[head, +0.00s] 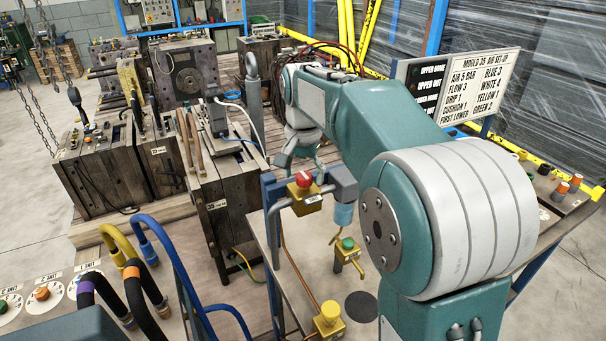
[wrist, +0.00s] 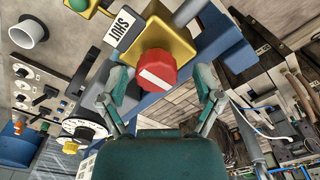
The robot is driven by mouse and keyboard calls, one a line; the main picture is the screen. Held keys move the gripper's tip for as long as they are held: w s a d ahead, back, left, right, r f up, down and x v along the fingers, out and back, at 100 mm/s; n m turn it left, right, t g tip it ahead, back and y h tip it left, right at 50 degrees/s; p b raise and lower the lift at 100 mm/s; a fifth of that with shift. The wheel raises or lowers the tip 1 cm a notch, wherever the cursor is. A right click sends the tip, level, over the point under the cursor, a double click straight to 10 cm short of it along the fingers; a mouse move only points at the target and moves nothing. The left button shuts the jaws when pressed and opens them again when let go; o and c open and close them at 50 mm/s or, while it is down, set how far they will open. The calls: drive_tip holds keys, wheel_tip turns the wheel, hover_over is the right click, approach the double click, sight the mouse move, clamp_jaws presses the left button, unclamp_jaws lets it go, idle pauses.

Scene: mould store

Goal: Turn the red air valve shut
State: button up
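The red air valve is a red knob (head: 303,179) with a white bar on its face, on a yellow body (head: 306,202) fixed to a blue frame. In the wrist view the red knob (wrist: 157,70) is near the middle, its white bar slanting. My gripper (head: 302,158) is just behind and above the knob in the head view. In the wrist view my gripper (wrist: 163,84) is open, one finger on each side of the knob, with a visible gap to both. Contact cannot be seen.
A grey pipe and blue-grey fitting (head: 343,192) stand close to the right of the valve. A green-knobbed valve (head: 347,245) and a yellow-knobbed one (head: 329,316) are below on the bench. Wooden-sided moulds (head: 228,205) stand at left. A sign (head: 480,85) stands behind my arm.

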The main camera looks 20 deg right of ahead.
sight(304, 176)
drive_tip(key=shift+r, duration=0.1)
wheel_tip(304, 176, up, 12)
idle(0.5)
drive_tip(key=s+f+n+t, duration=0.2)
drive_tip(key=s+f, duration=0.5)
drive_tip(key=s, duration=0.5)
drive_tip(key=s+f+n+t, duration=0.3)
drive_tip(key=s+f+n, duration=0.2)
drive_tip(key=s, duration=0.8)
drive_tip(key=shift+f+t, duration=0.3)
drive_tip(key=shift+f, duration=0.95)
